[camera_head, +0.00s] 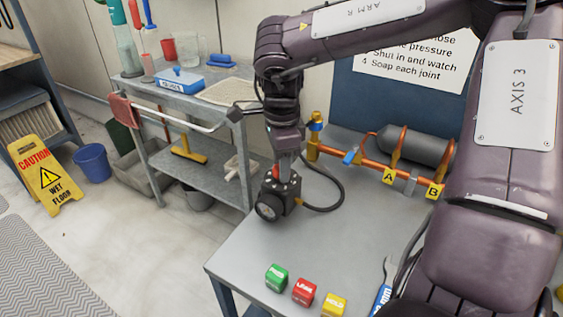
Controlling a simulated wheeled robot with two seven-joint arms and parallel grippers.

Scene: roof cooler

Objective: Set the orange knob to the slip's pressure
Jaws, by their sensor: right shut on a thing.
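A black regulator block (287,190) with a round gauge (269,207) stands near the left back edge of the grey table. The gauge's reading is too small to make out. My right gripper (280,170) points down over the block and is shut on the orange knob (276,172) at its top. The fingers hide most of the knob. A white instruction sheet (420,50) is on the blue back panel, partly covered by my arm. I cannot make out a slip with a pressure on it. My left gripper is not in view.
A black hose runs from the block towards a copper pipe rig (350,160) with tags A and B and a grey cylinder (415,146). Green (277,278), red (304,292) and yellow (334,304) cubes lie at the table's front. A cleaning cart (190,98) stands behind left.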

